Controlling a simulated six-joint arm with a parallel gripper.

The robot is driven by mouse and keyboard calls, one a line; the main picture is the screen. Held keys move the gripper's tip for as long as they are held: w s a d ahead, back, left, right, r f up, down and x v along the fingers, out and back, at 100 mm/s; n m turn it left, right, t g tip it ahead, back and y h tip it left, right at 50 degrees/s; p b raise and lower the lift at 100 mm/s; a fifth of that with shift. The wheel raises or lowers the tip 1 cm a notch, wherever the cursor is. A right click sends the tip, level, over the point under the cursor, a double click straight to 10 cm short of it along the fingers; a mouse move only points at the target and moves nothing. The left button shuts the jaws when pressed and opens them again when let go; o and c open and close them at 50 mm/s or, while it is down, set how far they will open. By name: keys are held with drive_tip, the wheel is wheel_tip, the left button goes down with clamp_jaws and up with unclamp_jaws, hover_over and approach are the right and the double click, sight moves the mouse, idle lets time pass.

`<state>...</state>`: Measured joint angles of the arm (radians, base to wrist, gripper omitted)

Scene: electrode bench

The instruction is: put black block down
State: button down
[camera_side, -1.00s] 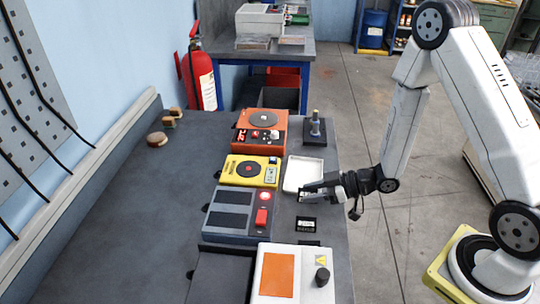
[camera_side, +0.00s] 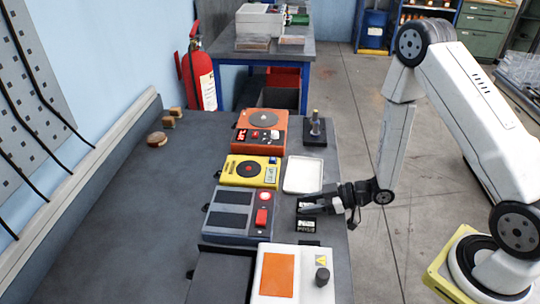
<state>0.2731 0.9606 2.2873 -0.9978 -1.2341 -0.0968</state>
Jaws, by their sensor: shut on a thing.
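My gripper (camera_side: 308,205) is low over the right part of the dark bench, just in front of the white tray. It is shut on a small dark thing, taken to be the black block, which is mostly hidden by the dark fingers. I cannot tell whether the block touches the bench. A small black plate with white markings (camera_side: 306,226) lies on the bench just below the gripper in the picture.
The white tray (camera_side: 303,175) is empty. A grey device with a red button (camera_side: 240,214), a yellow device (camera_side: 250,171) and an orange device (camera_side: 260,130) stand left of it. A white device with an orange panel (camera_side: 291,274) stands nearer. The bench's left side is mostly clear.

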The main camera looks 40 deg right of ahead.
drive_tip(key=shift+c, duration=1.4)
unclamp_jaws()
drive_tip(key=shift+v, duration=3.9)
drive_tip(key=shift+f, duration=0.1)
